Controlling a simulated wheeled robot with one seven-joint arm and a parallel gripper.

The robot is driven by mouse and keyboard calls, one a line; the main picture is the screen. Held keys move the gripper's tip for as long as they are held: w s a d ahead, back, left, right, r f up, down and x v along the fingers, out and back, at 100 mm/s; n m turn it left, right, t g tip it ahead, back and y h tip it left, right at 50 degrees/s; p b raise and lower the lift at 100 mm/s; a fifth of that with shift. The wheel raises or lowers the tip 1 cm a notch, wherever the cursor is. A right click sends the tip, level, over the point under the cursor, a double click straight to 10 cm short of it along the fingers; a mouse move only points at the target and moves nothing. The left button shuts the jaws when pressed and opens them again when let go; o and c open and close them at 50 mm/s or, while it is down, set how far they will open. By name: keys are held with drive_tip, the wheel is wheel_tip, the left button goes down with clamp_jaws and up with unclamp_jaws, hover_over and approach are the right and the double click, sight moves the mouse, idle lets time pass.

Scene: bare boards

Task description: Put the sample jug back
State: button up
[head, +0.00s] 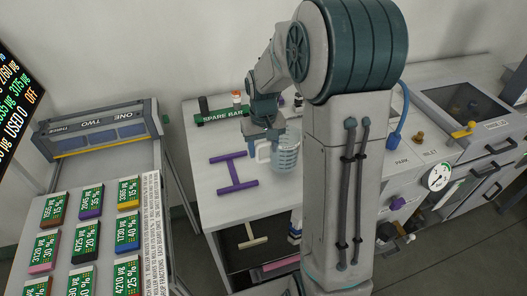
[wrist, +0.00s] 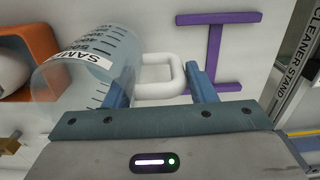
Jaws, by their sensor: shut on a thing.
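The sample jug (head: 286,158) is clear, with dark graduation marks and a white handle. It is at the counter's front part in the head view, partly behind my arm. In the wrist view the jug (wrist: 95,65) is at the left, its "SAMPLE" label partly readable. My gripper (head: 264,143) is at the handle. In the wrist view the fingers of my gripper (wrist: 160,88) stand on either side of the white handle (wrist: 163,76), shut on it. I cannot tell whether the jug's base touches the counter.
A purple I-shaped mark (head: 234,172) lies on the white counter (head: 215,185), left of the jug. A green "SPARE BAR" block (head: 222,116) is behind. A cart with several coloured boxes (head: 91,201) stands left. An orange frame (wrist: 40,50) is beside the jug.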

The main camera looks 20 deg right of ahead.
drive_tip(key=shift+f, duration=1.35)
drive_tip(key=shift+f, duration=0.1)
drive_tip(key=shift+f, duration=0.15)
drive_tip(key=o, duration=1.4)
drive_tip(key=shift+r, duration=0.2)
